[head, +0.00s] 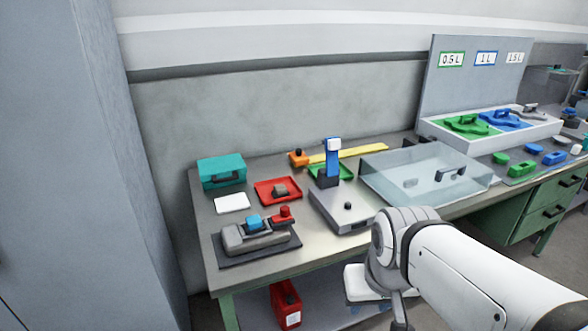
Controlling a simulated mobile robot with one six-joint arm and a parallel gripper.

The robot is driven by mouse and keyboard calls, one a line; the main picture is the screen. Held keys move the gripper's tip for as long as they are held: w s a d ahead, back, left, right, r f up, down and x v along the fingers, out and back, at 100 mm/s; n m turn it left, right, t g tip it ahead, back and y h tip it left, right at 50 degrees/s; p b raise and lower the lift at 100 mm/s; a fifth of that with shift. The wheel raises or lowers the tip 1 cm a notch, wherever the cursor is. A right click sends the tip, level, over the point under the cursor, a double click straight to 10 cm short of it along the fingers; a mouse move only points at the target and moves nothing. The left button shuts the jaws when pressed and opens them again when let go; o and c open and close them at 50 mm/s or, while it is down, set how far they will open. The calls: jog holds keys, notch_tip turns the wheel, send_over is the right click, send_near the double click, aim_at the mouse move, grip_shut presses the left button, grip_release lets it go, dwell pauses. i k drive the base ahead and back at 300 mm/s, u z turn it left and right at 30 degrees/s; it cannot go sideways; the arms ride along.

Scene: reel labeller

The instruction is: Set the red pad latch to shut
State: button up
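A grey device (246,238) sits on a dark base plate near the front left of the workbench. A blue block (254,222) is on top of it, and a red knob-like part (285,213) stands at its right end. This red part may be the red pad latch; whether it is open or shut is too small to tell. My white arm comes in from the lower right, in front of the bench and to the right of the device. My gripper's fingers do not show.
A teal case (221,172) and white pad (232,203) lie at the left. A grey box with a blue-and-white post (333,158) stands mid-bench. A clear-lidded bin (425,172) is to the right. A grey cabinet (80,160) stands left of the bench.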

aim_at(285, 215)
jog(key=z, duration=0.1)
jog(key=i, duration=1)
jog(key=u, duration=0.2)
